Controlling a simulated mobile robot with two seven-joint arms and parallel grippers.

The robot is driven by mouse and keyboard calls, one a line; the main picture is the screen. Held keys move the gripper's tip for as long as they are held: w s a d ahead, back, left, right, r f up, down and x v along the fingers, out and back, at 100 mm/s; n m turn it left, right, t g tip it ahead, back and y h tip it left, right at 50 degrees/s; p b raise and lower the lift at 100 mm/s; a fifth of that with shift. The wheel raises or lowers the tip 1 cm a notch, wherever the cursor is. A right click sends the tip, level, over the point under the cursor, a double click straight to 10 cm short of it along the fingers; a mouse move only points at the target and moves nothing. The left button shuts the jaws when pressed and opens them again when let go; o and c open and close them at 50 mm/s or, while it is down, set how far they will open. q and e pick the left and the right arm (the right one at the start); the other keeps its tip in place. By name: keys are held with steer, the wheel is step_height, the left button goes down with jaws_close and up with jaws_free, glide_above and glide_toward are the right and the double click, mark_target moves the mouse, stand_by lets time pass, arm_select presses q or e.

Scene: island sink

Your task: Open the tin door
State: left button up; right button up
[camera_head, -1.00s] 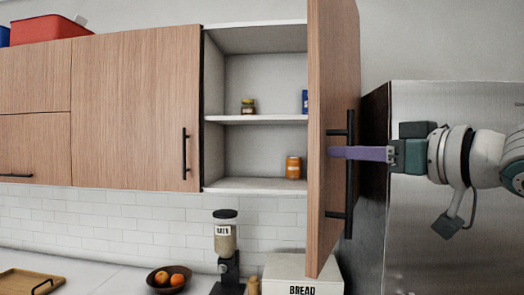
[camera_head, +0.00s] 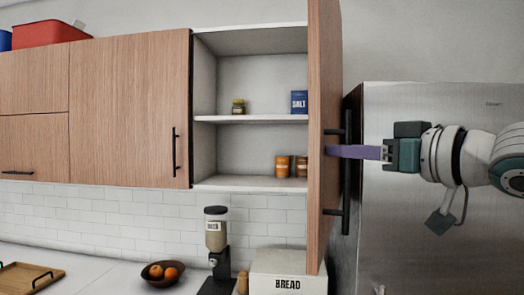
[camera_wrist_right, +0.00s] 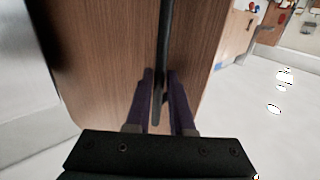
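The wood-fronted cabinet door (camera_head: 324,150) stands swung far out from the upper cabinet, nearly edge-on in the head view. Its long black vertical handle (camera_head: 346,190) is on the outer face. My right gripper (camera_head: 335,151) reaches in from the right, with its purple fingers at the handle's middle. In the right wrist view, the fingers lie close on both sides of the handle (camera_wrist_right: 165,45). The cabinet holds a small jar (camera_head: 239,106), a blue salt tin (camera_head: 299,102) and orange jars (camera_head: 282,166). My left gripper is not in view.
A steel fridge (camera_head: 400,250) stands right of the door, behind my right arm. Below are a bread box (camera_head: 289,262), a coffee grinder (camera_head: 216,240), a fruit bowl (camera_head: 153,275) and a wooden tray (camera_head: 32,282). A closed cabinet door (camera_head: 130,110) is on the left.

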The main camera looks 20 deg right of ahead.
steer(key=shift+o, duration=0.2)
steer(key=shift+d+f, duration=0.1)
steer(key=shift+d, duration=0.05)
steer(key=b+v, duration=0.4)
steer(key=v, duration=0.5)
steer(key=shift+s, duration=0.45)
stand_by(0.5)
